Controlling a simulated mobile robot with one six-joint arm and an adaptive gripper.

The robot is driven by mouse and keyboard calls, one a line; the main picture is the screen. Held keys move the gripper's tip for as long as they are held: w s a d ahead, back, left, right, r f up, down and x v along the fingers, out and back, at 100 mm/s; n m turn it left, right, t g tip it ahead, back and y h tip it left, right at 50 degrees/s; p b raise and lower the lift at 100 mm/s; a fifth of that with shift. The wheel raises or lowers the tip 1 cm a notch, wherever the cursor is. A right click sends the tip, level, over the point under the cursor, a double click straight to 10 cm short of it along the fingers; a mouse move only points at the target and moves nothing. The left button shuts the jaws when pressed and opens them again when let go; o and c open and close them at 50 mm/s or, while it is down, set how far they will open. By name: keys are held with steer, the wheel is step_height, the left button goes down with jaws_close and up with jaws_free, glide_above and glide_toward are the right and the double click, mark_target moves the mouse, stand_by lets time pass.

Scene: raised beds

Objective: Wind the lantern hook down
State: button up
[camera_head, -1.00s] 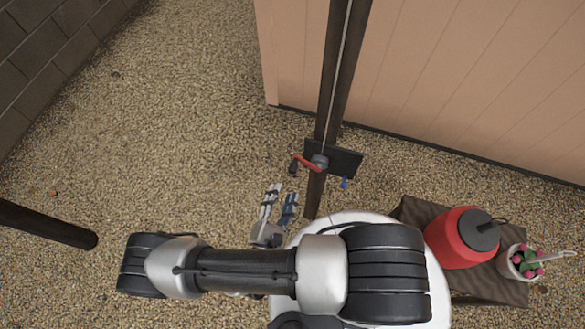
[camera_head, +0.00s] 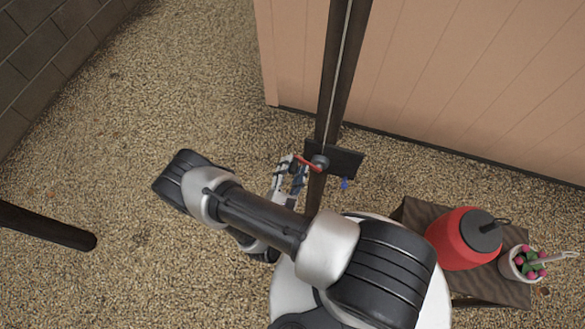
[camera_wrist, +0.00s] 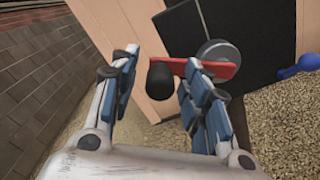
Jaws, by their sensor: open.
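The winch on the dark post has a red crank arm (camera_head: 307,162) and a grey round hub (camera_head: 320,162) on a dark plate (camera_head: 344,161). In the wrist view, the crank's black knob (camera_wrist: 161,75) stands between and just beyond my open fingers. The red arm (camera_wrist: 213,68) runs right from the knob to the grey hub (camera_wrist: 218,54), passing beyond the right finger's tip. My gripper (camera_head: 291,165) is at the crank in the head view; it also shows in the wrist view (camera_wrist: 160,78). I cannot tell whether the fingers touch the knob. The lantern hook is not clearly seen.
A blue lever (camera_head: 345,184) sticks out below the plate. The dark post (camera_head: 334,90) carries a thin pale line. A red canister (camera_head: 463,239) and a flower pot (camera_head: 522,263) stand on a small table at right. Open gravel lies to the left.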

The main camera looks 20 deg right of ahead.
steer(key=shift+c, duration=0.3)
jaws_close()
stand_by(0.4)
